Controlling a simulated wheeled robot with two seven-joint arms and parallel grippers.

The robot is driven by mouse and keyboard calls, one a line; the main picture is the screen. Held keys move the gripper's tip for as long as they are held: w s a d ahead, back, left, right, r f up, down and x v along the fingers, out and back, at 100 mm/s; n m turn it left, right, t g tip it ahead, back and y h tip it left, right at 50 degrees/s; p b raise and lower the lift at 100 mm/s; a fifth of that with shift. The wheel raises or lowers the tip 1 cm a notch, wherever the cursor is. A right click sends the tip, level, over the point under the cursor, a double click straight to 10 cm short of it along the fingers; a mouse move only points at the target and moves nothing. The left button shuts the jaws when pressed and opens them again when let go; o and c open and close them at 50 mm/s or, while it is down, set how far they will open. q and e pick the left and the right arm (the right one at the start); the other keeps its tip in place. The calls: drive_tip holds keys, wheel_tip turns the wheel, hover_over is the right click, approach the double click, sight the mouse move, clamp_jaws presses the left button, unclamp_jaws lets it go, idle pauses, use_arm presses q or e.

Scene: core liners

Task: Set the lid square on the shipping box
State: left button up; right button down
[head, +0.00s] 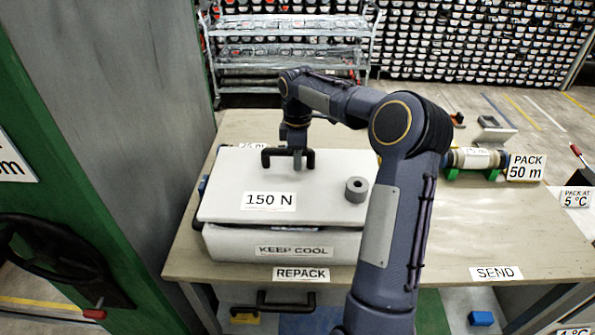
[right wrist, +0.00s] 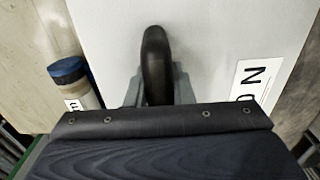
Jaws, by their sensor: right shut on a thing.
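The white lid (head: 240,180), marked 150 N, lies over the white shipping box (head: 225,245), marked KEEP COOL. A dark gap shows along the front between lid and box, and the lid's left edge sticks out slightly past the box. Whether its far side is seated is hidden. My right gripper (head: 297,160) is shut on the black lid handle (head: 270,154). The handle also shows between the fingers in the right wrist view (right wrist: 156,65). A grey ring-shaped weight (head: 356,190) sits on the lid near its right edge. My left gripper is out of view.
A core liner in green cradles (head: 475,160) stands at the back right, beside the PACK 50 m sign (head: 526,168). A blue-capped cylinder (right wrist: 70,75) lies close beside the lid. A grey cabinet (head: 120,110) rises at left.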

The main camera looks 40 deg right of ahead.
drive_tip(key=shift+f+p, duration=0.3)
drive_tip(key=shift+f, duration=2)
drive_tip(key=c, duration=1.3)
unclamp_jaws()
drive_tip(key=shift+o, duration=0.2)
wheel_tip(320, 180, up, 12)
drive_tip(key=shift+r+b, duration=0.1)
drive_tip(key=shift+b, duration=0.3)
drive_tip(key=s+a+r+m+t, duration=0.3)
drive_tip(key=s+a+r+m, duration=0.1)
drive_tip(key=s+a, duration=0.85)
drive_tip(key=s+a+f+m+t+y, duration=0.1)
drive_tip(key=s+a+f+m+y, duration=0.1)
drive_tip(key=s+a+f+m, duration=0.2)
drive_tip(key=s+a+f+m+t+y, duration=0.1)
drive_tip(key=s+a+f+m, duration=0.2)
drive_tip(key=s, duration=0.7)
wheel_tip(320, 180, down, 2)
drive_tip(key=shift+s+a+f+m+t+y, duration=0.15)
drive_tip(key=shift+s+a+m+t+y, duration=0.2)
drive_tip(key=shift+a, duration=0.85)
